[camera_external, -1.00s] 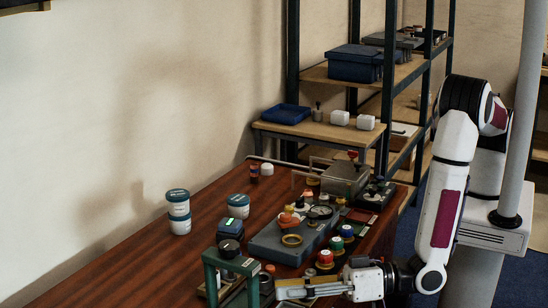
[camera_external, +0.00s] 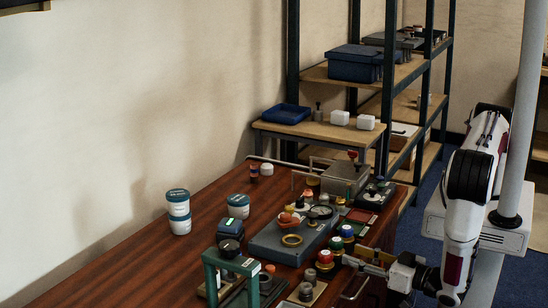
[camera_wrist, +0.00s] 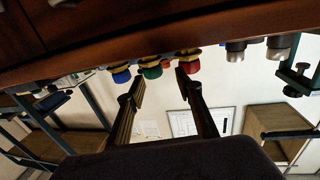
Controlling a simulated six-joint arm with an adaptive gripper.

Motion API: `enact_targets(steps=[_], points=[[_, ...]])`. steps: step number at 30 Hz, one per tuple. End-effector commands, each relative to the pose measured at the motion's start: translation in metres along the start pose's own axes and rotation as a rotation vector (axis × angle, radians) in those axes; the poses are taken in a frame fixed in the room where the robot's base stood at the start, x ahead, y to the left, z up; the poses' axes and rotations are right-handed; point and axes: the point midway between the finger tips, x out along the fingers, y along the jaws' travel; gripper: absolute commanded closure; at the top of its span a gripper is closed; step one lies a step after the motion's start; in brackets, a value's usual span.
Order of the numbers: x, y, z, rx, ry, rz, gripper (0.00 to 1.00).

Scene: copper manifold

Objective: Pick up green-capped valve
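The green-capped valve (camera_external: 336,243) stands upright near the table's right edge, in a row between a blue-capped valve (camera_external: 347,230) and a red-capped valve (camera_external: 325,257). My gripper (camera_external: 355,256) is level and low beside this row, on its right, with its fingers apart and empty. The wrist view appears upside down. In it the green cap (camera_wrist: 152,70) shows beyond and between the two open fingertips (camera_wrist: 161,80), with the blue cap (camera_wrist: 121,75) on the left and the red cap (camera_wrist: 188,64) on the right. I cannot tell whether a finger touches a valve.
Grey-capped valves (camera_external: 309,275) stand nearer the camera. A blue-grey tray (camera_external: 275,243) with a brass ring (camera_external: 291,240) lies left of the row. A green frame (camera_external: 208,275) stands at the front. A metal handle (camera_external: 355,288) sticks out at the table edge below my gripper.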

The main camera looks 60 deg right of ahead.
Motion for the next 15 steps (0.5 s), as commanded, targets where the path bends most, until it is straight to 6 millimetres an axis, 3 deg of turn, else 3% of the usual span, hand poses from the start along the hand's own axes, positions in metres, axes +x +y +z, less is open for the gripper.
enact_targets(steps=[4,15], points=[[0.0006,0.0131,-0.0022,-0.013,0.016,0.023,0.65],[0.0013,0.0134,-0.0024,-0.013,0.016,0.025,0.65]])
